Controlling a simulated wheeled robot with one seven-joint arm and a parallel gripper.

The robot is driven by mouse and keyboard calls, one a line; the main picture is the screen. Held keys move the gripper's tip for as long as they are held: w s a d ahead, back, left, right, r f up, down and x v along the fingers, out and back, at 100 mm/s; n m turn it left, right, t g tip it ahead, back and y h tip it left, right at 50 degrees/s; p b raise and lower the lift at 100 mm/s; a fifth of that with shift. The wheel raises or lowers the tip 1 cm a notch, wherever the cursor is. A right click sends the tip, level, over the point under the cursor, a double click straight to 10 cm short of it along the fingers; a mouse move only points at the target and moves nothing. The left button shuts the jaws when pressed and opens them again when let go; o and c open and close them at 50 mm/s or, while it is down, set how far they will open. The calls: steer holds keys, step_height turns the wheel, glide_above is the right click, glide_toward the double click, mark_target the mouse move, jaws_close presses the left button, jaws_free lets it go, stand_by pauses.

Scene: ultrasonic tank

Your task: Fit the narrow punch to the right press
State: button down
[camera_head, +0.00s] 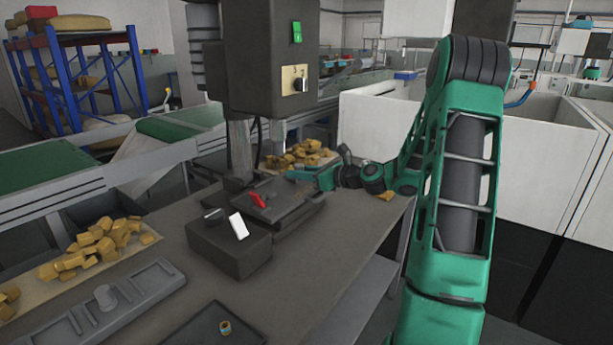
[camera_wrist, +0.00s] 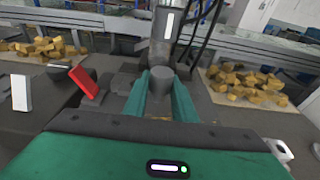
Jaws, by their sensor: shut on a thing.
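My gripper (camera_wrist: 160,88) has its two green fingers closed on a short grey cylinder, the punch (camera_wrist: 160,74), held upright between the fingertips. In the head view my gripper (camera_head: 296,175) is over the far right part of the dark press bed (camera_head: 290,212), and the punch cannot be made out there. A dark press column with a white stripe (camera_wrist: 168,32) stands just behind the punch in the wrist view. Whether they touch is unclear. The press head (camera_head: 268,60) carries a green switch and a knob. A red lever (camera_head: 258,200) sits on the bed, left of my gripper.
A dark block (camera_head: 230,250) with a white lever (camera_head: 238,225) stands in front of the bed. A slotted grey rack (camera_head: 150,284) holds another grey cylinder (camera_head: 105,297). A dark tray (camera_head: 200,335) holds a small brass ring (camera_head: 225,327).

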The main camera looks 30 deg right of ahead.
mark_target(301, 166)
steer(key=shift+w+a+r, duration=0.1)
steer(key=shift+w+a, duration=0.4)
steer(key=shift+w, duration=0.9)
steer(key=shift+w+a, duration=0.55)
steer(key=shift+w, duration=0.8)
steer(key=shift+w+a+r, duration=0.1)
steer(key=shift+w+a, duration=0.4)
steer(key=shift+w, duration=0.9)
steer(key=shift+s+r, duration=0.2)
steer(key=shift+s, duration=0.1)
steer(key=shift+r, duration=0.35)
steer(key=c, duration=1.4)
jaws_free()
steer(key=o, duration=0.6)
steer(key=shift+s, duration=0.1)
steer(key=shift+s+d, duration=0.1)
steer(key=shift+v, duration=4.5)
